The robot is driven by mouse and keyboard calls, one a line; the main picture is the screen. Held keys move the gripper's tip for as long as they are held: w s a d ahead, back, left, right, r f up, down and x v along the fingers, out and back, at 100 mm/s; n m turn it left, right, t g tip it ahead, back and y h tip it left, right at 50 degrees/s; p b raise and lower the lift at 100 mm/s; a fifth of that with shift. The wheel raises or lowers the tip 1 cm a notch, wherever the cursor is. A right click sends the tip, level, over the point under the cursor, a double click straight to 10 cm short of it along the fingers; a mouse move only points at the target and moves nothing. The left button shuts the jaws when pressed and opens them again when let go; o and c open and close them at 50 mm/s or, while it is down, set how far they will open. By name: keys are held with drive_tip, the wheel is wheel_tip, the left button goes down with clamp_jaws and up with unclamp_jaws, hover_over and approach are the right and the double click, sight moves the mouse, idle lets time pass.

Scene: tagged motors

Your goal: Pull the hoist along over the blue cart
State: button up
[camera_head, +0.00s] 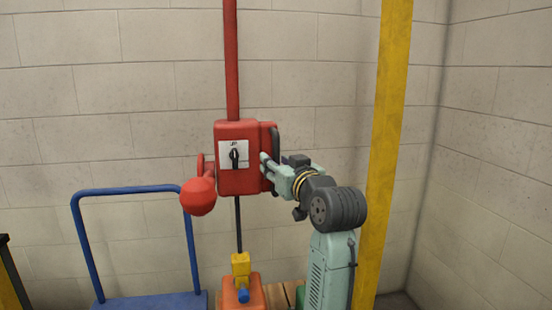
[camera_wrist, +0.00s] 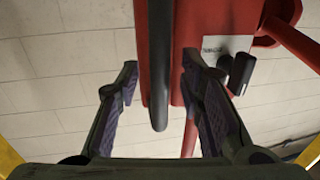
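The red hoist (camera_head: 237,183) hangs on a red pole, with a white label and black knob on its front. A dark upright handle (camera_head: 275,145) is on its right side. My gripper (camera_head: 266,172) reaches in from the right at the handle. In the wrist view my gripper (camera_wrist: 160,78) is open, with the dark handle (camera_wrist: 160,60) between its fingers and a gap on both sides. The blue cart (camera_head: 150,301) stands at the lower left, with its upright frame visible and its lower part cut off. A black line runs down from the hoist to a yellow hook (camera_head: 240,265).
An orange motor (camera_head: 243,282) with a blue part sits below the hook, beside wooden boards (camera_head: 285,294). A red ball (camera_head: 198,196) sticks out left of the hoist. A yellow post (camera_head: 387,130) stands right of my arm. A block wall is behind.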

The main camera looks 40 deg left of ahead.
drive_tip(key=shift+w+a, duration=0.25)
drive_tip(key=shift+a, duration=0.2)
clamp_jaws()
idle(0.6)
